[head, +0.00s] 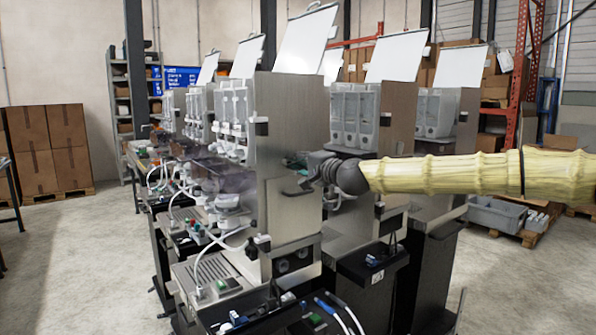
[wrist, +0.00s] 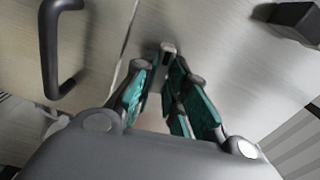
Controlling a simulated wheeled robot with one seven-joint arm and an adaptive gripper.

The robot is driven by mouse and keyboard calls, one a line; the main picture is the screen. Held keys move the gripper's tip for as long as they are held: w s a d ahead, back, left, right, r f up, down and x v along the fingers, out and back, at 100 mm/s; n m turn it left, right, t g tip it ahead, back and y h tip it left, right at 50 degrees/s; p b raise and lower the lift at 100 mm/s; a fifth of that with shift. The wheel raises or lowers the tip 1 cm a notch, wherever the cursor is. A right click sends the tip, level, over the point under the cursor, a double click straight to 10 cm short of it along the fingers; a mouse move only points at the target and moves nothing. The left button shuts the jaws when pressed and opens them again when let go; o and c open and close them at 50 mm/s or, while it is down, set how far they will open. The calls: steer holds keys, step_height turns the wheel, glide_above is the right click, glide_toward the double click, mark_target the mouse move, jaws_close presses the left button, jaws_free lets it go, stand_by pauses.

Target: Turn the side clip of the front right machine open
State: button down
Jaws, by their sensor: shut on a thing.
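The front machine (head: 290,110) stands nearest, with its brushed-metal side panel facing my arm. My gripper (head: 308,167) is against that panel at mid height. In the wrist view, the green-padded fingers of my gripper (wrist: 160,78) are closed around the small grey side clip (wrist: 168,47), at a seam in the panel. Only the clip's end shows between the fingertips, so its exact angle is hard to tell. In the head view the clip is hidden by my gripper.
A black bar handle (wrist: 62,50) is on the panel left of the fingers. A dark block (wrist: 294,18) juts out at upper right. More machines (head: 400,110) stand close behind my arm. Cables and a black tray (head: 372,262) are low in front. Open floor lies left.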

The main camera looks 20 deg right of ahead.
steer(key=shift+d+m+b, duration=0.1)
steer(key=shift+m+b, duration=0.25)
steer(key=shift+m, duration=0.25)
steer(key=shift+r, duration=0.1)
steer(key=c, duration=1.4)
jaws_free()
steer(key=shift+d, duration=0.1)
steer(key=shift+c, duration=0.2)
steer(key=v, duration=1.2)
